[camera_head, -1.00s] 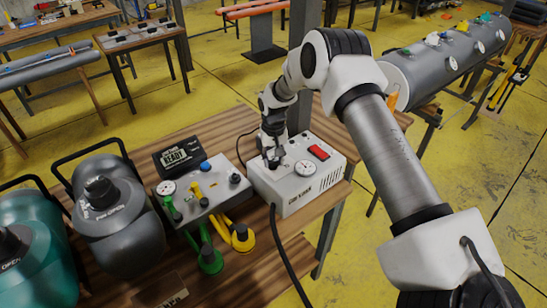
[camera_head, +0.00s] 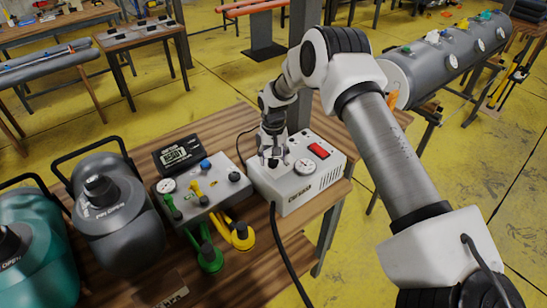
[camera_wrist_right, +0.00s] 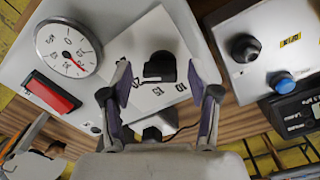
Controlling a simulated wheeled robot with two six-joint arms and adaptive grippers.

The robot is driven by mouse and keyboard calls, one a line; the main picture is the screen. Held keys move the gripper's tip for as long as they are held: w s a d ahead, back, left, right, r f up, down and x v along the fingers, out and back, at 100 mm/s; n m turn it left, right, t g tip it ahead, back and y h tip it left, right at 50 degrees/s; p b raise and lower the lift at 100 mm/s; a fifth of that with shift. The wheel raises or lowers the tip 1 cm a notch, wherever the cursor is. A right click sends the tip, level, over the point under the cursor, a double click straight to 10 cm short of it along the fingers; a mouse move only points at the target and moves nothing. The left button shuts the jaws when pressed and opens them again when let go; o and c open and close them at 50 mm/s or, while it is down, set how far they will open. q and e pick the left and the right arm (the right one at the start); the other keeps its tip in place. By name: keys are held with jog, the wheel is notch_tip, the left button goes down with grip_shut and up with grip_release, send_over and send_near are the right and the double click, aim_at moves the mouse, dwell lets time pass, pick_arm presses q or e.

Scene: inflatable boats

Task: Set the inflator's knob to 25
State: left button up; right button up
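The inflator (camera_head: 305,182) is a white box on the wooden table, with a round gauge and a red switch on top. In the right wrist view its black knob (camera_wrist_right: 160,68) sits on a white plate with printed numbers; 10 and 15 can be read. The knob's exact setting cannot be read. My right gripper (camera_head: 272,160) is over the knob end of the inflator. In the wrist view its two fingers (camera_wrist_right: 160,80) are apart, one on each side of the knob, with gaps visible. My left gripper is not in view.
A grey control box (camera_head: 205,193) with levers and a gauge stands left of the inflator, with a black display (camera_head: 180,153) behind it. Dark (camera_head: 115,225) and teal (camera_head: 35,255) bags stand at left. A black hose (camera_head: 280,250) hangs over the table's front.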

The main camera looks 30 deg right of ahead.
aim_at(273, 159)
notch_tip(273, 159, up, 12)
dwell(0.4)
dwell(0.3)
